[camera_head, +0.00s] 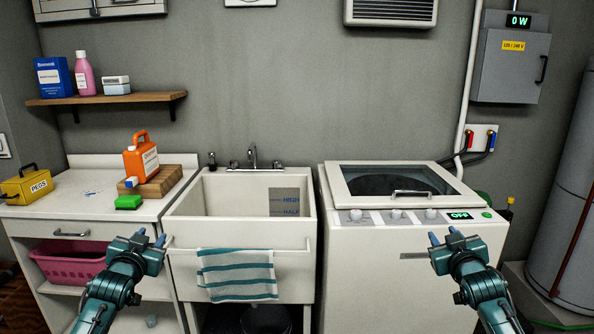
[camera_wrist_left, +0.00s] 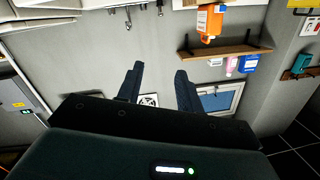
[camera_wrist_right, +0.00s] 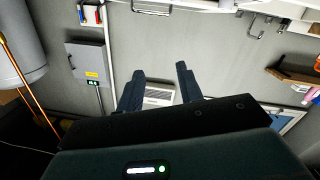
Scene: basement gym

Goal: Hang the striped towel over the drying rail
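The striped towel (camera_head: 237,275), white with teal bands, hangs flat against the front of the white sink (camera_head: 186,212). Its top edge lies at a thin pale rail (camera_head: 290,249) that runs across the sink front; I cannot tell how much of it is folded behind. My left gripper (camera_head: 151,236) is open and empty, to the left of the towel in the head view; its spread fingers show in the left wrist view (camera_wrist_left: 156,84). My right gripper (camera_head: 442,237) is open and empty before the washing machine; its fingers also show apart in the right wrist view (camera_wrist_right: 160,82).
The washing machine (camera_head: 350,270) with a glass lid stands right of the sink. A counter (camera_head: 60,195) on the left holds an orange jug (camera_head: 142,163), a green sponge (camera_head: 128,202) and a yellow pegs box (camera_head: 27,186). A pink basket (camera_head: 75,265) sits below. A wall shelf (camera_head: 110,98) holds containers.

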